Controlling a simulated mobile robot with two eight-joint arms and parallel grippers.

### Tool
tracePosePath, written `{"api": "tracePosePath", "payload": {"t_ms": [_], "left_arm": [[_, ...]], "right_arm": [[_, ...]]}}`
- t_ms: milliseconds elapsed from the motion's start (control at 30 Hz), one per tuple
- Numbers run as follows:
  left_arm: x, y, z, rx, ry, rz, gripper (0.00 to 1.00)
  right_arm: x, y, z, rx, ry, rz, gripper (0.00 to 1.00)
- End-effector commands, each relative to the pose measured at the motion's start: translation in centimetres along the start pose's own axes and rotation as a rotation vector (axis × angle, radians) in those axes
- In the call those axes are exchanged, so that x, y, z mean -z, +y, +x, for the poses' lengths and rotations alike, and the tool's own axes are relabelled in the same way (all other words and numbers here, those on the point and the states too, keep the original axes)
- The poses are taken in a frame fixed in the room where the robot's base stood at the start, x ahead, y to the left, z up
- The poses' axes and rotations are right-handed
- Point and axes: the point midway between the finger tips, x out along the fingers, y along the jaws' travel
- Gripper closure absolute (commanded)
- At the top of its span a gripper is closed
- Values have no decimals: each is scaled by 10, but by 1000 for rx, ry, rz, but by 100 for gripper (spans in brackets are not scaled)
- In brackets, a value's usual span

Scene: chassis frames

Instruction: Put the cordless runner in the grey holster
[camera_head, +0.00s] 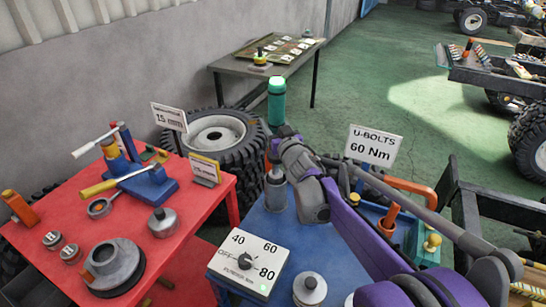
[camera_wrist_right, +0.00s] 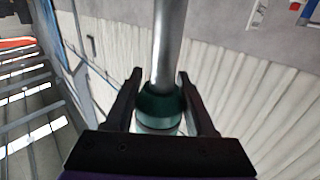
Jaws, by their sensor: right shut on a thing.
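My right gripper (camera_wrist_right: 160,108) is shut on a silver and green tool (camera_wrist_right: 159,100). In the right wrist view its dark green collar sits between the fingers and a silver shaft runs to the top edge. I take it for the cordless runner, but its lower end is hidden. In the head view my purple right arm reaches over the blue bench, and a green cylinder (camera_head: 277,103) shows just beyond the gripper. A grey cylinder (camera_head: 276,190) below, partly behind the arm, may be the grey holster; I cannot tell for certain. My left gripper is not in view.
A blue bench (camera_head: 265,228) carries a dial box (camera_head: 247,265) and a U-bolts sign (camera_head: 373,146). An orange bent handle (camera_head: 400,188) is right of the arm. A red bench (camera_head: 50,220) with tools stands left, a tyre (camera_head: 240,165) behind.

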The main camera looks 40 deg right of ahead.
Motion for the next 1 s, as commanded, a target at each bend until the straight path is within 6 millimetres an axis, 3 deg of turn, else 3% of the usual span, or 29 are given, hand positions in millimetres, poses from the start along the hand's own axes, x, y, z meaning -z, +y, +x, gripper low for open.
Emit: {"api": "tracePosePath", "payload": {"t_ms": [100, 233, 467, 700, 1000], "left_arm": [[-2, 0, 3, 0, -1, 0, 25], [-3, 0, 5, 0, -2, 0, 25], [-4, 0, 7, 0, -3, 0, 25], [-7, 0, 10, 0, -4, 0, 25], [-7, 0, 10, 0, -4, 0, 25]], "right_arm": [[-28, 0, 0, 2, 1, 1, 100], [-49, 0, 0, 1, 1, 0, 100], [-65, 0, 0, 1, 1, 0, 100], [-96, 0, 0, 2, 2, 0, 100], [-100, 0, 0, 2, 2, 0, 100]]}}
